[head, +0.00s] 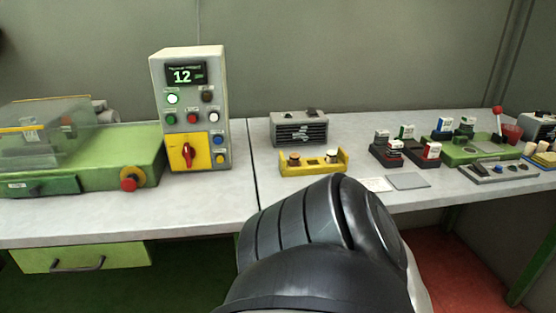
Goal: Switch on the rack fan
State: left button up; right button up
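A grey box with a dark slatted front (300,129), which looks like the rack fan, stands on the bench behind a yellow rack (312,168). A small dark part (311,111) sits on top of the box; I cannot tell whether it is a switch or how it is set. The yellow rack holds a few small stoppers, one brown and one pale. Neither gripper is in view. A black rounded link of my own arm fills the bottom middle, in front of the bench edge.
A control box (190,70) with a lit "12" display, buttons and a red rotary knob (188,151) stands left of the grey box. A green machine (90,150) with a clear cover is farther left. Dark trays (404,153) and a green tray (467,152) are right.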

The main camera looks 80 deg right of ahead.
aim_at(312, 111)
jog(key=z, duration=3.25)
